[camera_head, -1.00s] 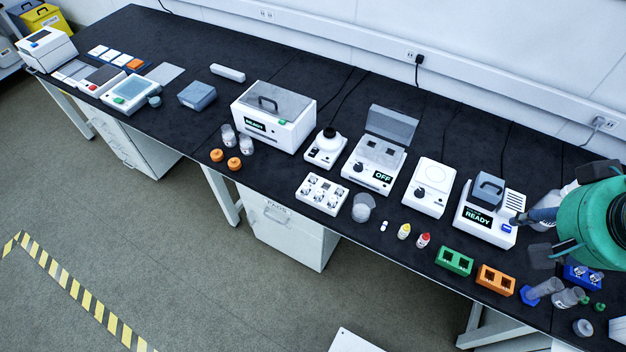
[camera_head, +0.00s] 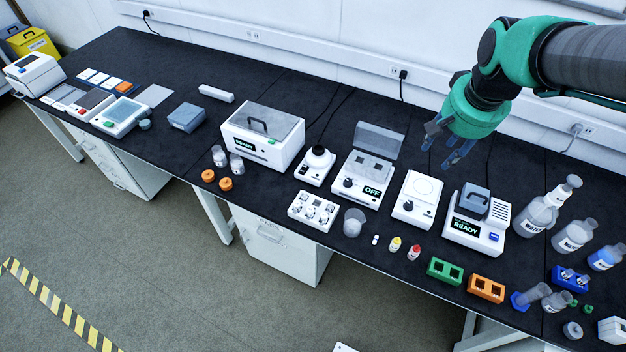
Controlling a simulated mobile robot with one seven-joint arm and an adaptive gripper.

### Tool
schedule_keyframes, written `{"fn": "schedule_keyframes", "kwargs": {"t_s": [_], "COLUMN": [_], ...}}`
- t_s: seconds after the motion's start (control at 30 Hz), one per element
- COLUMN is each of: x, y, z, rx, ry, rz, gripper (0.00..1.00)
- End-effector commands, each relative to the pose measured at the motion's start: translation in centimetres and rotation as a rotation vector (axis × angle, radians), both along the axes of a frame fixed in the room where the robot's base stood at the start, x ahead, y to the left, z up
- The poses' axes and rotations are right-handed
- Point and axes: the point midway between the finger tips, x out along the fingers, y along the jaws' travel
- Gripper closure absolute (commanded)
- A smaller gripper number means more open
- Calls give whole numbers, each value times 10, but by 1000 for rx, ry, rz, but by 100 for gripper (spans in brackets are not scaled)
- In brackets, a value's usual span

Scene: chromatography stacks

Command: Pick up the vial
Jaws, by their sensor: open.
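Several clear vials are in view, and I cannot tell which one is meant. Small clear vials (camera_head: 567,274) stand in a blue rack (camera_head: 556,283) at the right end of the bench. More small clear pieces that look like vials (camera_head: 312,207) sit in a white block (camera_head: 296,212) at the front middle. My gripper (camera_head: 439,155) is open and empty. It is in the air above the back of the bench, over the area behind the white round-plate device, well apart from both racks.
Wash bottles (camera_head: 541,213) stand at the back right. A device reading READY (camera_head: 474,236) and one reading OFF (camera_head: 360,187) stand near my gripper. Green (camera_head: 444,271) and orange (camera_head: 486,288) blocks line the front edge. A grey tube (camera_head: 536,294) leans near the blue rack.

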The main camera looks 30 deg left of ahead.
Motion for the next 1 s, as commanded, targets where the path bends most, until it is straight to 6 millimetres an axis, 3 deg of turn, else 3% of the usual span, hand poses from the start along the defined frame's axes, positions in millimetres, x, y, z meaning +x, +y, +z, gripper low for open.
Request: {"fn": "schedule_keyframes", "kwargs": {"t_s": [0.2,0.5,1.0], "x": [31,62,80], "y": [51,124,249], "z": [-26,-73,-178], "rx": [-4,-16,-50], "ry": [41,95,176], "rz": [21,47,86], "gripper": [58,58,58]}}
